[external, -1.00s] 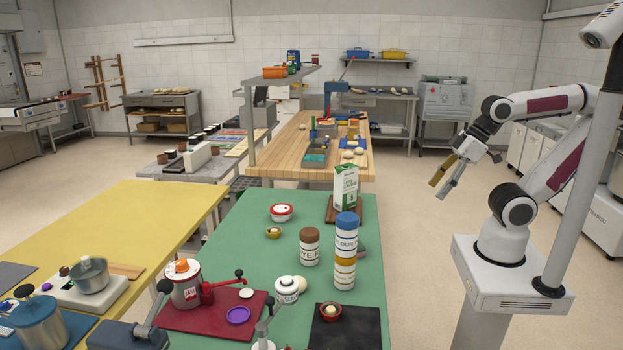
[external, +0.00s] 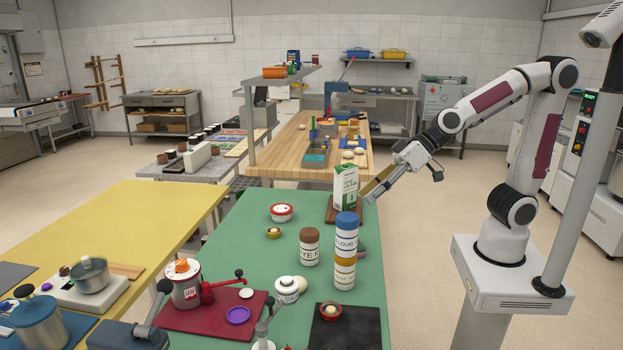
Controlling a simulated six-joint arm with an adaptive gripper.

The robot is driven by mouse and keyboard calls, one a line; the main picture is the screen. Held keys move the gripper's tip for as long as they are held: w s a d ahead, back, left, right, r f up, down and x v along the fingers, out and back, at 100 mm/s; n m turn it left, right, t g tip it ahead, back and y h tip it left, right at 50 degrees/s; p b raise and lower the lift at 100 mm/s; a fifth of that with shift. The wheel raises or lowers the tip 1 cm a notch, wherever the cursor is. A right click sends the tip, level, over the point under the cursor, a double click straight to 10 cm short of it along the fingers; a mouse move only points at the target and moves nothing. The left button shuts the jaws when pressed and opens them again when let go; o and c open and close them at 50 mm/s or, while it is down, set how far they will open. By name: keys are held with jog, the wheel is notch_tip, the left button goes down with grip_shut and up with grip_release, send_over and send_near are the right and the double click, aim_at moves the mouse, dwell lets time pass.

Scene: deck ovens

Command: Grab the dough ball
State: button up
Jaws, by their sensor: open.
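Several things look like dough balls, and I cannot tell which one the task means. A pale ball sits in a small red bowl (external: 331,312) on the black mat at the front of the green table. Another pale ball (external: 299,283) is beside the white jar. A small yellow bowl (external: 273,232) holds something pale. More pale balls (external: 359,151) lie on the wooden table behind. My gripper (external: 374,191) is open, tilted down and left, by the right edge of the green table near the carton. It is apart from all the balls.
The green-and-white carton (external: 345,187) stands close to my gripper. In front are the stacked blue-lidded canisters (external: 345,250) and a brown-lidded canister (external: 309,246). A red mat (external: 212,312) holds a jam pot. The green table's (external: 240,235) left middle is mostly clear.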

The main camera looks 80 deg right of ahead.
jog(key=w+a+f+m+t, duration=0.1)
jog(key=w+a+f+t, duration=0.2)
jog(key=w, duration=0.5)
jog(key=m+h, duration=0.2)
jog(key=h, duration=0.3)
send_over(300, 280)
jog(key=s+a, duration=0.3)
jog(key=s, duration=0.1)
notch_tip(300, 280, down, 9)
notch_tip(300, 280, down, 8)
jog(key=d+m+h, duration=0.1)
jog(key=h, duration=0.2)
jog(key=shift+s+m+h, duration=0.3)
jog(key=shift+h, duration=0.1)
jog(key=shift+f, duration=0.1)
jog(key=shift+f, duration=2.9)
